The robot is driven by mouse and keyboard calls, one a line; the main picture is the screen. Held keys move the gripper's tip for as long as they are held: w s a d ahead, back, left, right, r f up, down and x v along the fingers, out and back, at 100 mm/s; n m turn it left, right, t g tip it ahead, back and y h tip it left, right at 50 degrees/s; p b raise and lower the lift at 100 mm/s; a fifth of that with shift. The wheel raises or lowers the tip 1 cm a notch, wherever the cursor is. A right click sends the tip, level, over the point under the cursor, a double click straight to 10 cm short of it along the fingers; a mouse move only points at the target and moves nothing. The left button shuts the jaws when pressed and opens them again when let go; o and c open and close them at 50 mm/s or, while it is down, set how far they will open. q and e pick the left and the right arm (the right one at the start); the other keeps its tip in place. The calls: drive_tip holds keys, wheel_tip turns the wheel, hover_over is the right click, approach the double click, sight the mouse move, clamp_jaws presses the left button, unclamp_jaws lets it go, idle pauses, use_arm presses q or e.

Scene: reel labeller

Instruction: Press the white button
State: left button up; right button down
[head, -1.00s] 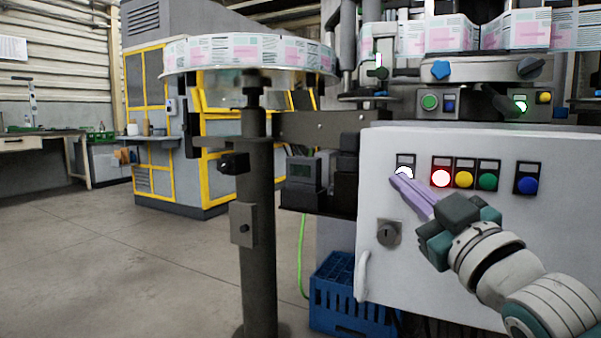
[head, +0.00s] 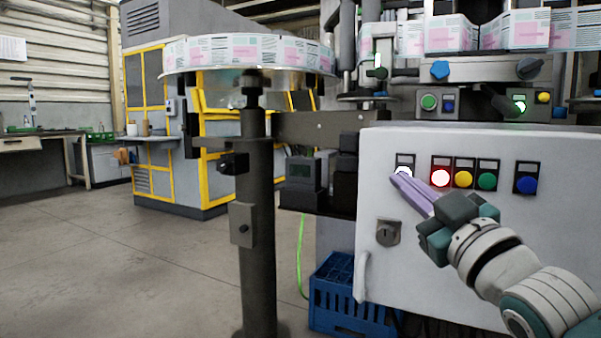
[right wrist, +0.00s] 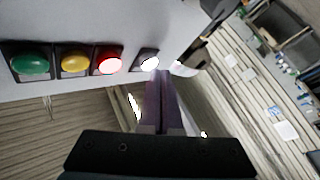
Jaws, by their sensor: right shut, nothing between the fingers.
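The white button (head: 404,171) is the leftmost in a row on the front of a light grey control box (head: 450,265). It looks bright. My right gripper (head: 397,180) is shut and empty, its purple fingertips at the lower edge of the white button and partly covering it. In the right wrist view the white button (right wrist: 149,63) shows just beyond the closed fingertips (right wrist: 157,74). Whether the tips touch the button I cannot tell. My left gripper is not in view.
Right of the white button are a lit red button (head: 440,178), a yellow button (head: 464,179), a green button (head: 487,180) and a blue button (head: 527,185). A key lock (head: 388,232) sits below. A blue crate (head: 345,310) stands on the floor under the box.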

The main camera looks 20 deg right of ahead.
drive_tip(key=shift+w+d, duration=0.3)
drive_tip(key=shift+d, duration=0.05)
idle(0.5)
drive_tip(key=shift+a, duration=0.1)
drive_tip(key=shift+s+a+p, duration=0.4)
drive_tip(key=shift+s+a, duration=0.2)
drive_tip(key=s+a+p, duration=0.2)
drive_tip(key=s+a, duration=0.1)
drive_tip(key=shift+s+a, duration=0.1)
drive_tip(key=shift+a, duration=0.3)
idle(0.3)
idle(0.7)
